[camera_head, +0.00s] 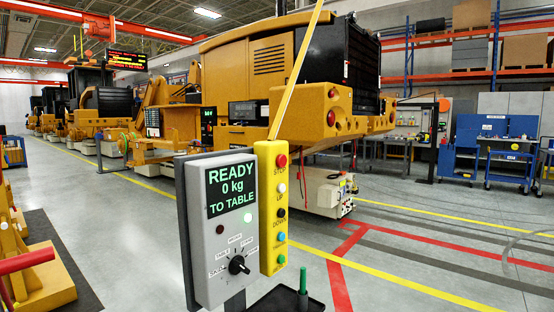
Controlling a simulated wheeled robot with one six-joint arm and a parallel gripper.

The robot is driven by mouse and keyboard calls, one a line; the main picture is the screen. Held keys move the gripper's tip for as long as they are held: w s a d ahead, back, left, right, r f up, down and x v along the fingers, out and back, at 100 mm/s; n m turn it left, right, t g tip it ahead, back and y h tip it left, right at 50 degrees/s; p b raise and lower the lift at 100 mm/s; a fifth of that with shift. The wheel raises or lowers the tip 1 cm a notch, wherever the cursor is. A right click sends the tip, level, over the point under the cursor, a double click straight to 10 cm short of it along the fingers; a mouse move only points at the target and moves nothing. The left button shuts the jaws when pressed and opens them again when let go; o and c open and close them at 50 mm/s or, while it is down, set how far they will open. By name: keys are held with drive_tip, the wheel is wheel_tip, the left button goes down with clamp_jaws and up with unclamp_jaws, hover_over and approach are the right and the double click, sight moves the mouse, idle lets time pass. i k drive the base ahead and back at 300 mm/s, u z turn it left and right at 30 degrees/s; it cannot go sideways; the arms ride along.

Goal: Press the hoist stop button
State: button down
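The yellow hoist pendant (266,205) hangs upright from a yellow strap. The red stop button (281,160) is the topmost of its buttons, with "STOP" lettered below it. Below it come a white button marked UP (281,188), a black button marked DOWN (281,212), a blue button (281,237) and a green button (281,259). The stop button is in plain view with nothing in front of it. Whether it is pressed in cannot be told. My gripper is not in view.
A grey control box (216,265) stands just left of the pendant; its display (231,190) reads "READY 0 kg TO TABLE". A dark tray (262,302) with a green peg (303,278) is below. Yellow machinery (40,280) stands at left. Open floor lies at right.

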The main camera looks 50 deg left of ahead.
sight(282, 160)
drive_tip(key=u, duration=0.6)
drive_tip(key=i, duration=1)
drive_tip(key=u, duration=0.75)
